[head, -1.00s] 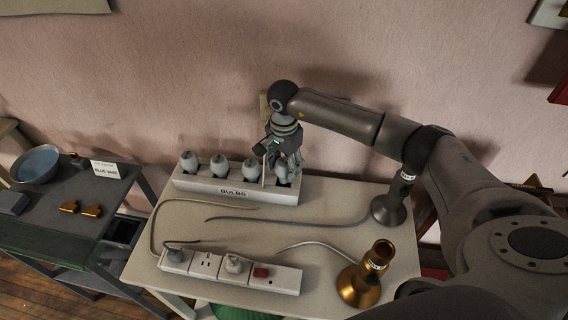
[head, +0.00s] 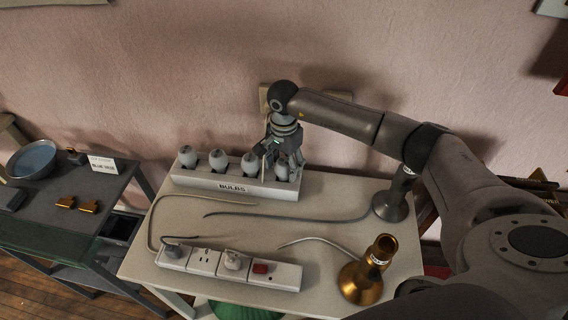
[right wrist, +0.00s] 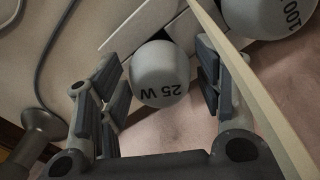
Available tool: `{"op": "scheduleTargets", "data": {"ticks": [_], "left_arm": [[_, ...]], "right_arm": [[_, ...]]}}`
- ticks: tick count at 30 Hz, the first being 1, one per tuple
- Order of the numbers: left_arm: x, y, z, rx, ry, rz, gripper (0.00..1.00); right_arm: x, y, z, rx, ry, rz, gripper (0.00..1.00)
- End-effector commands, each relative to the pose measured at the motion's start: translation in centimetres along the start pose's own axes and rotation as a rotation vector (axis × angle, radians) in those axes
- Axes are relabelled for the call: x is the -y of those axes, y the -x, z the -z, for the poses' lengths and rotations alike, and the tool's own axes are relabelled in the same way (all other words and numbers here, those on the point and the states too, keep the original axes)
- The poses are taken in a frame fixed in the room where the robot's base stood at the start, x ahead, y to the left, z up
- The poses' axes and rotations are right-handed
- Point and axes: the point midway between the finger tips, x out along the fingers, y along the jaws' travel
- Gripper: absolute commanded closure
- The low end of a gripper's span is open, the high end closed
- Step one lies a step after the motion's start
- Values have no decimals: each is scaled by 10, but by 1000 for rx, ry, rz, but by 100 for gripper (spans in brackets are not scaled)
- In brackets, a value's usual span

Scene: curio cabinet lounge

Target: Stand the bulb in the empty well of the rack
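The white rack (head: 235,186) labelled BULBS stands at the back of the pale table. Grey bulbs (head: 218,160) stand upright along it, and a bulb (head: 282,172) is at its right end. My right gripper (head: 280,163) is over that end bulb, pointing down. In the right wrist view the bulb (right wrist: 159,74) marked 25 W sits between the fingers of the right gripper (right wrist: 160,62). The fingers are open, with a gap on each side of it. The well under this bulb is hidden. My left gripper is out of view.
A neighbouring bulb (right wrist: 268,14) marked 100 shows close by. A power strip (head: 230,264), cables, a brass lamp base (head: 366,275) and a grey lamp base (head: 392,203) are on the table (head: 330,215). The wall (head: 200,70) is close behind the rack.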

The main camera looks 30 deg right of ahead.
Motion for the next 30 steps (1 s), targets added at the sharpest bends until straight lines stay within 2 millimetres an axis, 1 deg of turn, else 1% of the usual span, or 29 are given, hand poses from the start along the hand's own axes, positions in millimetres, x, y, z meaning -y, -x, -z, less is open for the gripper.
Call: {"op": "scheduleTargets", "data": {"ticks": [1,2,3,11,14,17,20,24,27,30], "left_arm": [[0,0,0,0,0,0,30],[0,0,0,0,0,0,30],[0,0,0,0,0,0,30],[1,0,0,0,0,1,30],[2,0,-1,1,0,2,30],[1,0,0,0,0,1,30],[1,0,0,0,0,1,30],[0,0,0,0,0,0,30],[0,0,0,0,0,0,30],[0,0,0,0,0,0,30]], "right_arm": [[0,0,0,0,0,0,28],[0,0,0,0,0,0,24],[0,0,0,0,0,0,24],[0,0,0,0,0,0,24],[0,4,0,0,0,1,24],[1,17,1,-1,0,4,24],[1,37,1,-2,0,5,24],[1,68,1,-2,0,5,24],[1,88,1,-1,0,4,24],[1,103,1,-2,-1,3,24]]}}
